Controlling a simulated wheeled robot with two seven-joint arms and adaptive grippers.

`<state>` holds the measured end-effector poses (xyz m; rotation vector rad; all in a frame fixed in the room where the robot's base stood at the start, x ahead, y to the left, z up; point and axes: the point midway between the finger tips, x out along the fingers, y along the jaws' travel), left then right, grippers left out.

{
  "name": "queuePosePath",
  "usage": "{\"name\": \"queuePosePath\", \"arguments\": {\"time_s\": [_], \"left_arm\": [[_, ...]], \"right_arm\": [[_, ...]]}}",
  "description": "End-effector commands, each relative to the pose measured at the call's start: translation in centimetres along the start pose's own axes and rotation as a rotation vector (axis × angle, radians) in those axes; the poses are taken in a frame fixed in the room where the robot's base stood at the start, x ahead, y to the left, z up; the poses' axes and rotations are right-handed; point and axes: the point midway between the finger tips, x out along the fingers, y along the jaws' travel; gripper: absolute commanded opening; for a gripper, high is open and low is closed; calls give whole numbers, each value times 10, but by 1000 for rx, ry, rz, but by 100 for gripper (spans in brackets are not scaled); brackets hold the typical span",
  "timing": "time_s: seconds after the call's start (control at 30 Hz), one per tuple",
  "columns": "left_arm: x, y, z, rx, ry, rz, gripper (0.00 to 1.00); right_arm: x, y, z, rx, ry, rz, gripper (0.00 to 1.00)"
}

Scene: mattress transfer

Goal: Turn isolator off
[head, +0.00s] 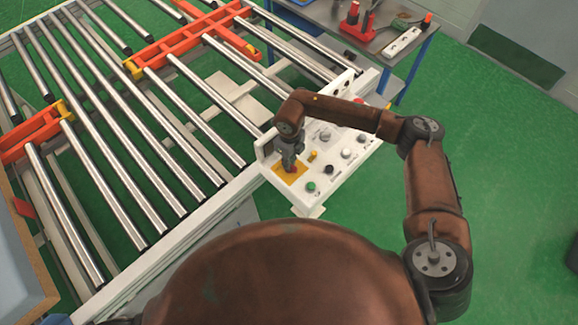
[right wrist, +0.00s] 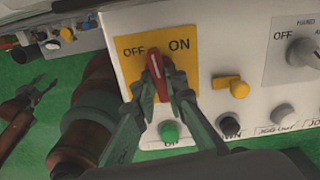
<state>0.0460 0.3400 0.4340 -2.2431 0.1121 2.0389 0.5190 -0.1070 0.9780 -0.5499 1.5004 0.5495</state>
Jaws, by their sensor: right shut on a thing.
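The isolator is a red handle (right wrist: 157,76) on a yellow plate (right wrist: 128,50) marked OFF and ON, on the white control panel (head: 335,178). The handle stands nearly upright in the right wrist view, its top between the two words. My right gripper (right wrist: 160,92) is shut on the handle, one finger on each side. In the head view the right gripper (head: 290,165) reaches down over the yellow plate (head: 291,171) and hides part of the handle. My left gripper (right wrist: 44,88) shows at the left of the right wrist view, open and empty.
A green button (right wrist: 169,132), a yellow switch (right wrist: 232,86) and a grey selector knob (right wrist: 303,52) sit close by on the panel. A roller conveyor (head: 130,120) with orange parts fills the left. A workbench (head: 325,15) stands behind.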

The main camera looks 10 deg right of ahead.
Motion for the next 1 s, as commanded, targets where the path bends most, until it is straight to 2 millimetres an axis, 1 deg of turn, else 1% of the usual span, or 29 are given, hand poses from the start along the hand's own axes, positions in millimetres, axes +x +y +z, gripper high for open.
{"name": "queuePosePath", "arguments": {"time_s": [0.03,0.1,0.3,0.5,0.73,1.0], "left_arm": [[12,1,2,0,-2,0,40],[20,1,4,0,-3,0,40],[43,2,8,0,-7,1,40],[61,3,12,0,-11,2,40],[75,4,16,0,-15,2,40],[82,4,18,0,-17,2,40]], "right_arm": [[6,0,0,-44,-1,-2,0],[6,0,0,-110,0,-1,0],[5,0,0,-297,0,-1,0],[4,0,0,-459,0,0,0],[3,0,0,-593,1,1,0],[2,1,0,-672,1,3,0]]}}
